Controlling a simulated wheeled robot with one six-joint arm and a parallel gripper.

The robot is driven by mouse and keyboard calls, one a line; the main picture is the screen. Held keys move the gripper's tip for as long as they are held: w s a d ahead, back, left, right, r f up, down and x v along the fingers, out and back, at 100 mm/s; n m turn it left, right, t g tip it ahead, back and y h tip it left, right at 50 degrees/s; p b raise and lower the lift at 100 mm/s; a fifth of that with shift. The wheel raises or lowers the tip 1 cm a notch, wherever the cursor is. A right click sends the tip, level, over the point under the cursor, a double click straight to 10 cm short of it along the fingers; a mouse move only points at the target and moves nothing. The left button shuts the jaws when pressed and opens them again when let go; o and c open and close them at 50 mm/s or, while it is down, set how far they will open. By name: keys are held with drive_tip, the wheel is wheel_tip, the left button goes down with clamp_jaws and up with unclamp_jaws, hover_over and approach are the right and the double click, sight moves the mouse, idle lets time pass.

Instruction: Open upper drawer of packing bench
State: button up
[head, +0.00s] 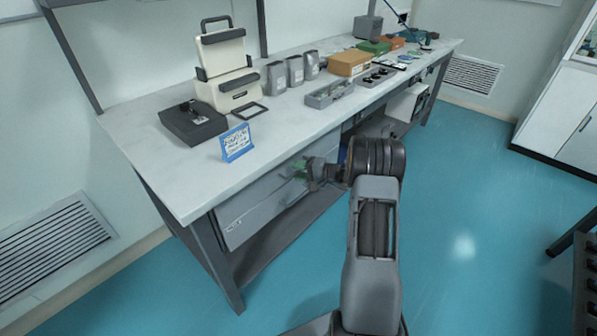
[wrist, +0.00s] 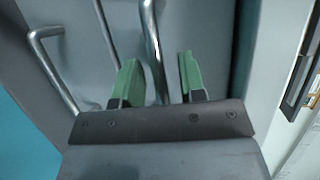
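The packing bench (head: 180,185) has grey drawer fronts under its near left end. The upper drawer (head: 250,196) looks shut; its front also fills the middle of the wrist view (wrist: 205,30). Its bar handle (wrist: 152,38) runs between my two green fingertips. My gripper (head: 300,170) is open at the drawer front, with a finger on each side of the bar. A gap shows between the bar and the right finger; I cannot tell whether the left finger touches it. My arm hides part of the bench front in the head view.
A second bar handle (wrist: 52,70), on the lower drawer, is at the left of the wrist view. The bench top carries a dark box (head: 193,122), a blue-framed sign (head: 237,143) and several containers. The blue floor (head: 460,200) right of my arm is clear.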

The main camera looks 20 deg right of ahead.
drive_tip(key=shift+w+a, duration=0.1)
clamp_jaws()
idle(0.4)
